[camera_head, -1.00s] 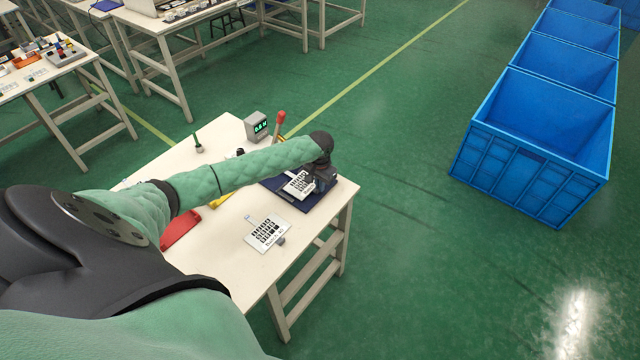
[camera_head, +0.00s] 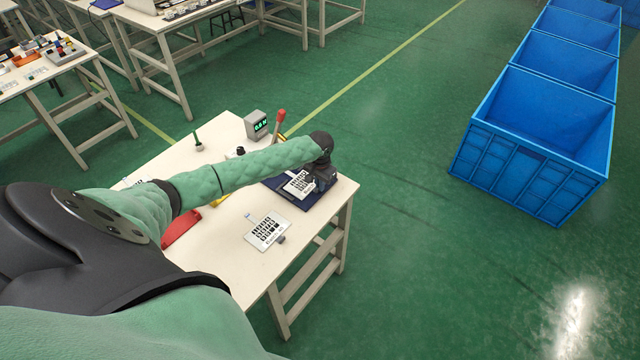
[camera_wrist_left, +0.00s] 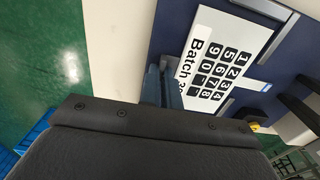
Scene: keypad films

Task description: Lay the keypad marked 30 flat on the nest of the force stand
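A white keypad film (camera_head: 298,184) with dark keys is over the dark blue base of the force stand (camera_head: 273,183). In the left wrist view, the keypad (camera_wrist_left: 222,62) shows "Batch 3", with the last digit partly hidden by a finger. It looks close to flat over the blue surface; I cannot tell if it touches the nest. My left gripper (camera_wrist_left: 162,84) has its fingers close together at the keypad's label edge, apparently pinching it. In the head view, the left gripper (camera_head: 316,182) is partly hidden by its wrist. My right gripper is out of view.
Another keypad (camera_head: 267,231) lies on the white table (camera_head: 233,262), its label too small to read surely. A grey display box (camera_head: 256,124) and a red-knobbed lever (camera_head: 280,122) stand behind my arm. A red object (camera_head: 181,230) lies left. Blue crates (camera_head: 530,170) stand on the floor at right.

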